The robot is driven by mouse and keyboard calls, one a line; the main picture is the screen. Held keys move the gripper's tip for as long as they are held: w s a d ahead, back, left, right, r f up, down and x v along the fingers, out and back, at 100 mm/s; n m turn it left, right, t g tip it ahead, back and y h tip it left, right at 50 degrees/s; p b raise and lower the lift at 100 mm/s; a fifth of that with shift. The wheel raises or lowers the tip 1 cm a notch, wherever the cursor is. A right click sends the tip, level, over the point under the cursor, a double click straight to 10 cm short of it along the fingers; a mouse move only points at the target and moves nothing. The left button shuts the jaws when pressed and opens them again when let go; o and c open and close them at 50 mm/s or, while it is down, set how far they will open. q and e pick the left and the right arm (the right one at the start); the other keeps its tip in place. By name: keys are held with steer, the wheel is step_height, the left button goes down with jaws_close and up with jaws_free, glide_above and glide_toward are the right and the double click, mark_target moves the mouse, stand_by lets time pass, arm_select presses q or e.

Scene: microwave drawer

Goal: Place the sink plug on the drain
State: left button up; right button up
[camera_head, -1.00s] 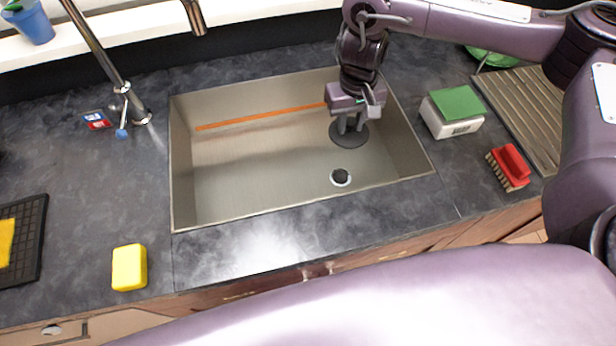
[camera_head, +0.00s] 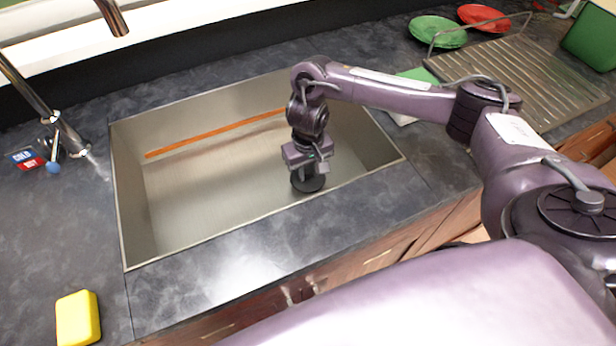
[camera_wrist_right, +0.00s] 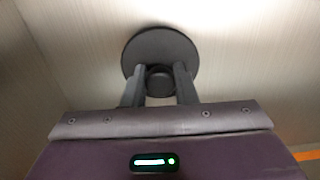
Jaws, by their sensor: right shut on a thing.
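The sink plug (camera_head: 309,184) is a dark round disc with a knob, low inside the metal sink (camera_head: 185,205). My right gripper (camera_head: 308,172) reaches down into the sink and is shut on the plug's knob. In the right wrist view the plug (camera_wrist_right: 160,52) lies just beyond the fingertips, with the fingers of the right gripper (camera_wrist_right: 160,84) on either side of the knob. The drain is not visible now; the gripper and plug cover that part of the sink floor. I cannot tell whether the plug touches the floor. My left gripper is not in view.
An orange strip (camera_head: 215,132) runs along the sink's back wall. A faucet (camera_head: 62,138) stands at the left. A yellow sponge (camera_head: 78,319) lies on the front left counter. Green (camera_head: 438,31) and red (camera_head: 484,17) plates stand by the drying rack (camera_head: 530,75).

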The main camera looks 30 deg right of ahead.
mark_target(308, 169)
step_height(308, 169, down, 2)
steer(key=shift+f+b, duration=0.25)
steer(key=shift+b, duration=0.1)
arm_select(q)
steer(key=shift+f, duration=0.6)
arm_select(e)
steer(key=shift+r, duration=0.1)
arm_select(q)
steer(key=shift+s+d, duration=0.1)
arm_select(e)
steer(key=o, duration=1)
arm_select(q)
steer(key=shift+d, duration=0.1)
arm_select(e)
step_height(308, 169, up, 11)
steer(key=p, duration=0.5)
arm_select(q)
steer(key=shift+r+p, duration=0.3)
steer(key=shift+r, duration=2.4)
arm_select(e)
steer(key=shift+r, duration=0.55)
